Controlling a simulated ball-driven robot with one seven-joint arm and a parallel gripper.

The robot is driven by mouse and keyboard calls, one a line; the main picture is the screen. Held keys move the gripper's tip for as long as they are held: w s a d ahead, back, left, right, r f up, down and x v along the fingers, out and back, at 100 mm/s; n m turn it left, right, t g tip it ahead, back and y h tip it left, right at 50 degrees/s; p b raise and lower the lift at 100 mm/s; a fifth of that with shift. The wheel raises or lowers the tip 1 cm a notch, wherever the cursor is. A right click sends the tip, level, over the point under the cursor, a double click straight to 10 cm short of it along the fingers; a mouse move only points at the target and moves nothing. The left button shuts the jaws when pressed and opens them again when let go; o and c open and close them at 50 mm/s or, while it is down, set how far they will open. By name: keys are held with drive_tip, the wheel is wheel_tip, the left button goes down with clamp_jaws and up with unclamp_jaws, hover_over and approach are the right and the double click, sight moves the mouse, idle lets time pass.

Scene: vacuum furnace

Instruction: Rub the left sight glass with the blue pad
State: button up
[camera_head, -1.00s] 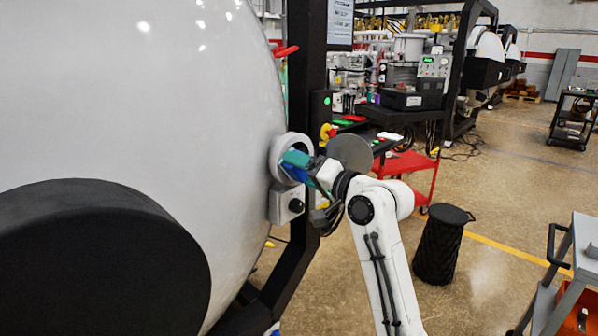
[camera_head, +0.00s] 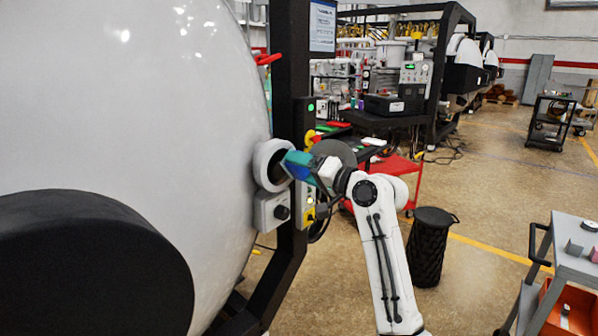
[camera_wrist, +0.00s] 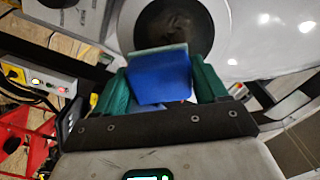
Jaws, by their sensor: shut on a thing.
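A sight glass (camera_head: 266,168), a dark round pane in a thick white ring, sits on the side of the white vessel. It is the only one I see. In the wrist view the sight glass (camera_wrist: 180,28) is dark with a faint brownish patch. My gripper (camera_head: 294,165) has teal fingers and is just right of the ring. It is shut on the blue pad (camera_wrist: 160,80), which has a pale grey-green far edge. The pad overlaps the lower part of the glass in the wrist view; I cannot tell whether they touch.
The white vessel (camera_head: 130,110) fills the left, with a black round part (camera_head: 80,260) in front. A grey box with a black knob (camera_head: 273,211) is below the ring. A black post (camera_head: 291,80) stands behind. A black bin (camera_head: 430,245) and grey cart (camera_head: 570,262) are right.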

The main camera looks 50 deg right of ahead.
sight(269, 173)
drive_tip(key=shift+s+a+p, duration=0.1)
drive_tip(key=shift+a+p, duration=1.75)
drive_tip(key=shift+a, duration=1.75)
drive_tip(key=s, duration=0.6)
drive_tip(key=shift+d+p, duration=0.25)
drive_tip(key=shift+p, duration=0.2)
drive_tip(key=shift+s, duration=0.15)
drive_tip(key=s, duration=0.2)
drive_tip(key=shift+s+p, duration=0.3)
drive_tip(key=shift+s, duration=0.1)
drive_tip(key=shift+w, duration=0.15)
